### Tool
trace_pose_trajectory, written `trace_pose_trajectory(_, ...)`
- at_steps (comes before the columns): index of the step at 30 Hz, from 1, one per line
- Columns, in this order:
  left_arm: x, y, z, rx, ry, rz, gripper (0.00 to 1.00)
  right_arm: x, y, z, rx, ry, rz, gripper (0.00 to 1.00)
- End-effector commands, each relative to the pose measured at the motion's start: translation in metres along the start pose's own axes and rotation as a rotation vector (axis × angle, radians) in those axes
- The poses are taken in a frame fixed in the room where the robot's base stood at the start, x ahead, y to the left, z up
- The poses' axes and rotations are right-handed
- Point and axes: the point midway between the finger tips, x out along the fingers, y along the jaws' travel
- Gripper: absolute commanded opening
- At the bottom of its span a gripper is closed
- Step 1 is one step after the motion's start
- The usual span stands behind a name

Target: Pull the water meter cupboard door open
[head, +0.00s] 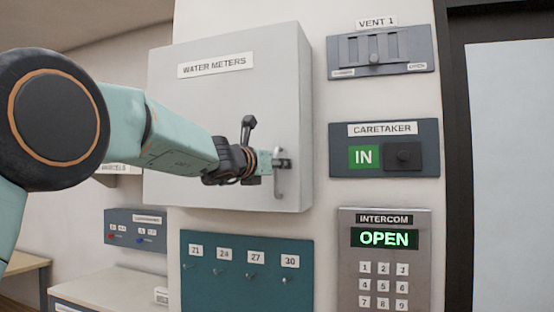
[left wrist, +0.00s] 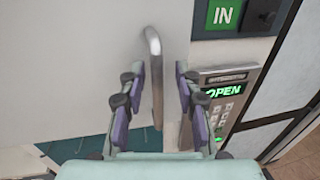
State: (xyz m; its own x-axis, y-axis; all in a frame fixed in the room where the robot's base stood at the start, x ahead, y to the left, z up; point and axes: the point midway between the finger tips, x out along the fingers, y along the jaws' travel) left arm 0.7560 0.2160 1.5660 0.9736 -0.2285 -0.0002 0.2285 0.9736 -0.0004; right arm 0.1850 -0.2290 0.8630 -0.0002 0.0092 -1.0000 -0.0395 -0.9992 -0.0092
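The water meter cupboard (head: 222,110) is a light grey box on the wall, labelled WATER METERS, and its door looks shut. Its upright metal bar handle (head: 279,184) is near the door's right edge. My left gripper (head: 275,162) is at the handle. In the left wrist view, the two fingers of my left gripper (left wrist: 159,78) are apart, with the handle (left wrist: 154,60) between them, closer to the left finger. I see a gap to the right finger; contact on the left is unclear. My right gripper is in neither view.
Right of the cupboard are the VENT 1 panel (head: 398,70), the CARETAKER panel (head: 350,130) showing IN, and the intercom (head: 350,270) reading OPEN. A teal hook board (head: 245,295) hangs below. A dark door frame (head: 457,150) stands at the right.

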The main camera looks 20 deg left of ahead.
Motion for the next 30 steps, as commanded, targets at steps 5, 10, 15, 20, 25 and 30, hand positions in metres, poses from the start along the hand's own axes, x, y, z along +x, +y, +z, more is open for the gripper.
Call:
trace_pose_trajectory(5, 0.0031, 0.0000, -0.0010, 0.000, 0.001, 0.000, 0.33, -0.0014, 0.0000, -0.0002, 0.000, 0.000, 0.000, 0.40)
trace_pose_trajectory(10, 0.0028, 0.0000, -0.0011, 0.000, 0.000, 0.000, 0.31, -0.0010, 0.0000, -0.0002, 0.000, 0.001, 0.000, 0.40)
trace_pose_trajectory(15, 0.0027, -0.0001, -0.0010, 0.000, 0.000, 0.000, 0.17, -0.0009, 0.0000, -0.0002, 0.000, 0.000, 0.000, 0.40)
trace_pose_trajectory(20, 0.0026, -0.0002, -0.0011, 0.001, 0.001, -0.001, 0.03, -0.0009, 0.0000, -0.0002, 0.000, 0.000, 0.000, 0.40)
trace_pose_trajectory(25, 0.0027, 0.0001, -0.0017, 0.000, 0.002, 0.000, 0.00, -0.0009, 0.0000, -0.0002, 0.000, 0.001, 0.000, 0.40)
trace_pose_trajectory(30, 0.0028, 0.0002, -0.0022, 0.000, 0.002, 0.000, 0.00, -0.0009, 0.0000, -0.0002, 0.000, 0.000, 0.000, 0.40)
